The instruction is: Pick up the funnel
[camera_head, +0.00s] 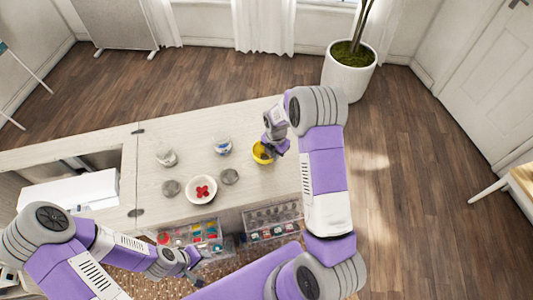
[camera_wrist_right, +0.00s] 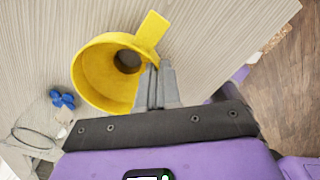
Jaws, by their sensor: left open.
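The yellow funnel (camera_head: 262,154) is over the right part of the cabinet top, at my right gripper (camera_head: 274,147). In the right wrist view the funnel (camera_wrist_right: 97,75) shows its wide mouth, a dark hole at the bottom and a flat tab on its rim. My right gripper (camera_wrist_right: 158,86) has its fingers close together at the funnel's rim beside the tab, with the wall apparently between them. I cannot tell whether the funnel touches the top. My left gripper (camera_head: 190,265) is open and empty, low in front of the cabinet by the clear boxes.
On the cabinet top (camera_head: 190,122) stand a glass jar (camera_head: 165,155), a jar with blue contents (camera_head: 222,146), a white bowl with red pieces (camera_head: 201,190) and two grey lids (camera_head: 171,188). Clear organizer boxes (camera_head: 272,222) lie at the front. A potted plant (camera_head: 349,70) stands behind.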

